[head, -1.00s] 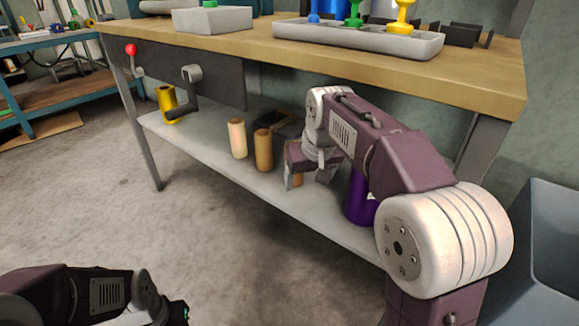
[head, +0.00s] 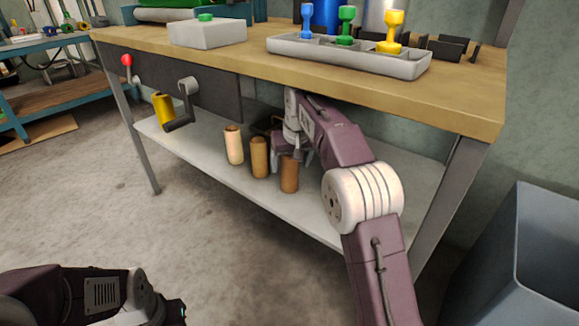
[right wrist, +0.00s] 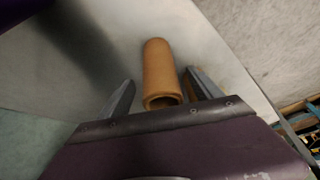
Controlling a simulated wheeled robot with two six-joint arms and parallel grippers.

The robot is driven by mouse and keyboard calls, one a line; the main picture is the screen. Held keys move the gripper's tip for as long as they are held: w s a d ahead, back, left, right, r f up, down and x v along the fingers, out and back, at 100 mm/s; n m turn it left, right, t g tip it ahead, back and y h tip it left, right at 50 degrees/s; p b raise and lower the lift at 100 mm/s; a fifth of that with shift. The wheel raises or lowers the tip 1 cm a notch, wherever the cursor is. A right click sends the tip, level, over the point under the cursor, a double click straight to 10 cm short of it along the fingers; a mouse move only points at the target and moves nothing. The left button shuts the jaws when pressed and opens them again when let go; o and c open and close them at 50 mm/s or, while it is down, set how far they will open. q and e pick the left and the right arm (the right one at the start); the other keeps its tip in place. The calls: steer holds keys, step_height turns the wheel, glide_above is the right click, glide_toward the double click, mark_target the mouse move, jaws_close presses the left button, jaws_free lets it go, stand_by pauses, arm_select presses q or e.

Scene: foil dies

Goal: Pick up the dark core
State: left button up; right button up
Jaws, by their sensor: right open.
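Three upright cores stand in a row on the lower shelf in the head view: a pale one (head: 233,145), a mid-brown one (head: 259,157) and the dark core (head: 289,174), nearest my right arm. My right gripper (head: 282,152) is low over the shelf, just behind the mid-brown and dark cores, partly hidden. In the right wrist view its two fingers (right wrist: 160,92) are apart, with one orange-brown hollow core (right wrist: 162,70) between them; I cannot tell for certain which core this is. My left arm is at the bottom left; its gripper (head: 180,312) barely shows.
The wooden worktop (head: 300,72) overhangs the grey shelf (head: 215,180). A yellow cylinder (head: 163,107) and a crank handle (head: 189,88) are to the left. A dark tray (head: 266,123) sits behind the cores. A grey bin (head: 530,250) stands at the right.

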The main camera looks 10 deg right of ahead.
steer(key=shift+w+f+b, duration=0.35)
steer(key=shift+w+b, duration=0.15)
steer(key=shift+w, duration=0.05)
steer(key=shift+f+b, duration=0.3)
steer(key=shift+b, duration=0.1)
arm_select(q)
steer(key=shift+f, duration=0.15)
arm_select(e)
steer(key=shift+r, duration=0.1)
